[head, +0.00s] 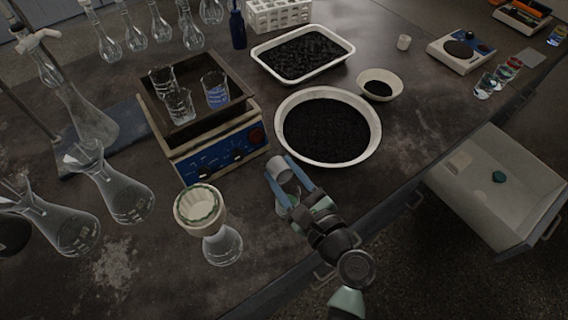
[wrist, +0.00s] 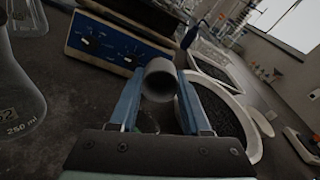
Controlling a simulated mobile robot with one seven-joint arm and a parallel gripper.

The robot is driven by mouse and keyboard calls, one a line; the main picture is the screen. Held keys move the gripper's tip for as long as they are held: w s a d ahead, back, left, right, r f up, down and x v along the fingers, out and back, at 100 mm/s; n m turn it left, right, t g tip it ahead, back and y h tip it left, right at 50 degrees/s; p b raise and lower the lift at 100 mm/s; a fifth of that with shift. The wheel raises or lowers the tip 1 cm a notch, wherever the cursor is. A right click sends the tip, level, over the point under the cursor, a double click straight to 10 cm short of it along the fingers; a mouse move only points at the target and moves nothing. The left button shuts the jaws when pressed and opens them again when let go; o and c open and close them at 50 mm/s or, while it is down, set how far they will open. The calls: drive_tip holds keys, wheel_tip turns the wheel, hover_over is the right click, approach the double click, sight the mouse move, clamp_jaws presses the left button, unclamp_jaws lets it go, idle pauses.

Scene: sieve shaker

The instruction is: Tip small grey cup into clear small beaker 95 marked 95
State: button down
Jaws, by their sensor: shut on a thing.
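My gripper (head: 279,168) has its two blue fingers shut on the small grey cup (head: 281,174), in front of the white round basin. In the wrist view the cup (wrist: 160,84) sits between the fingertips (wrist: 158,76) and looks tilted; what it holds cannot be made out. A clear small glass vessel (head: 287,197) shows beside and partly behind the fingers, just below the cup in the head view. It looks like a beaker on the bench, but its marking cannot be read and my gripper hides part of it.
The blue-fronted shaker (head: 215,148) carries several clear beakers. The white round basin (head: 371,148) of dark grains stands close to the right of my gripper. A flask with a funnel (head: 222,245) stands to the left. An open drawer (head: 490,215) juts out at the right.

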drive_tip(key=shift+w+a+r+g+h+p, duration=0.15)
drive_tip(key=shift+r+g+h+p, duration=0.35)
drive_tip(key=shift+p, duration=2)
drive_tip(key=shift+w+r+g+h+p, duration=0.15)
drive_tip(key=shift+g+p, duration=0.55)
drive_tip(key=shift+p, duration=1.75)
drive_tip(key=shift+f+p, duration=0.25)
drive_tip(key=shift+p, duration=0.1)
drive_tip(key=r+g+p, duration=0.1)
drive_tip(key=p, duration=0.2)
drive_tip(key=shift+h, duration=0.35)
drive_tip(key=shift+p, duration=0.6)
drive_tip(key=g+p, duration=0.1)
drive_tip(key=p, duration=0.2)
drive_tip(key=shift+a+h, duration=0.1)
drive_tip(key=shift+h, duration=0.3)
drive_tip(key=p, duration=0.2)
drive_tip(key=g+p, duration=0.1)
drive_tip(key=p, duration=0.1)
drive_tip(key=shift+w+r+h, duration=0.15)
drive_tip(key=shift+r+h, duration=0.1)
drive_tip(key=shift+h, duration=0.05)
drive_tip(key=shift+g+p, duration=0.5)
drive_tip(key=shift+p, duration=0.25)
drive_tip(key=shift+f+h, duration=0.15)
drive_tip(key=shift+h, duration=0.15)
